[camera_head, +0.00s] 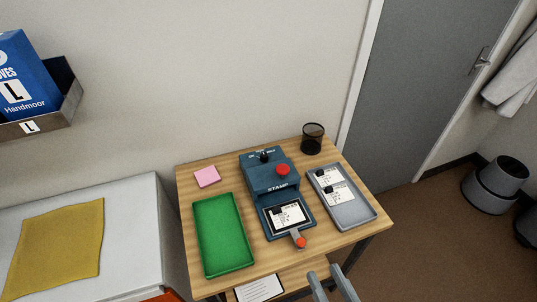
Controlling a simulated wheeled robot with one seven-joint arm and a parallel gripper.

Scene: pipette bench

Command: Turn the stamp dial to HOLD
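The blue stamp machine (256,185) stands upright on the wooden table, with "STAMP" written on its front. Its black dial (264,157) sits on top at the back, with small white lettering around it; the pointer's direction is too small to tell. A red button (283,170) is in front of the dial, to its right. A card (288,216) lies on the machine's front plate, near an orange-tipped lever (300,242). My gripper (331,282) is at the bottom edge, its two grey fingers apart and nothing seen between them. It is well in front of the machine, away from the dial.
A green tray (247,257) lies left of the machine, a grey tray (352,219) with cards to its right. A black mesh cup (312,139) stands at the back right. Pink notes (207,176) lie back left. A white sheet (258,288) shows below the front edge.

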